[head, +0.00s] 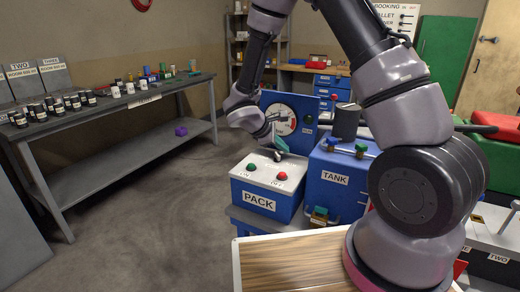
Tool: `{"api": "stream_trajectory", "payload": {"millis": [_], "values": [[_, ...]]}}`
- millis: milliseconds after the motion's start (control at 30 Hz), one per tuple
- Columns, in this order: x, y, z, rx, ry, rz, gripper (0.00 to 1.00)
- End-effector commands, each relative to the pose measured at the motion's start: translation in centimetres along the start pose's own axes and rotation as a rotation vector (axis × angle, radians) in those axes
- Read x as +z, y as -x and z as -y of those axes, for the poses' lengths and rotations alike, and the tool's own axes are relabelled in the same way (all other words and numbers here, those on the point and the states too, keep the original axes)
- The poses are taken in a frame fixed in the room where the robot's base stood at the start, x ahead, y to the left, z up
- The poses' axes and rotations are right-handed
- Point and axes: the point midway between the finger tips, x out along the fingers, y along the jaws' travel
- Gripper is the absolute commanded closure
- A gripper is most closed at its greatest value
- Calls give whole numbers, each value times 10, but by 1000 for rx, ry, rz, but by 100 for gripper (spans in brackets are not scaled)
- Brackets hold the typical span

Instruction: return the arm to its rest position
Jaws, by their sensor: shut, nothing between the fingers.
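My arm rises from its base at the lower right, bends at the top of the head view and comes down near the middle. My gripper (282,147) hangs at its end, small in the picture and partly hidden by the wrist. It looks shut, with nothing seen between the fingers. It appears just above or behind the blue and white box marked PACK (259,199), which has a green and a red button on top. I cannot tell whether it touches the box.
A blue unit marked TANK (335,178) stands right of the box, and a blue panel with a round gauge (284,121) behind. A wooden top (290,268) lies in front. A long bench (140,110) with several small containers stands left. The floor (140,220) between is mostly clear.

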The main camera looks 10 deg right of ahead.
Motion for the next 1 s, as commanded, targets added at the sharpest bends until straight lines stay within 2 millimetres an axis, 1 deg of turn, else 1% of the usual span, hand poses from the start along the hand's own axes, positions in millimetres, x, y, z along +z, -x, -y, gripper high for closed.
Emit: {"api": "stream_trajectory", "payload": {"millis": [33,67,167,200,267,300,500,700,767,900,1000], "values": [[16,8,-10,-18,-60,1,100],[26,13,-13,-33,-99,3,100],[66,32,-25,-99,-256,3,100],[82,41,-27,-129,-325,0,100],[105,54,-30,-174,-426,-7,100],[120,62,-31,-203,-493,-15,100],[182,106,-26,-349,-823,-83,100],[229,153,-15,-490,-1143,-204,100],[240,167,-11,-531,-1234,-251,100],[263,201,-3,-619,-1436,-380,100],[275,223,2,-673,-1555,-475,100]]}}
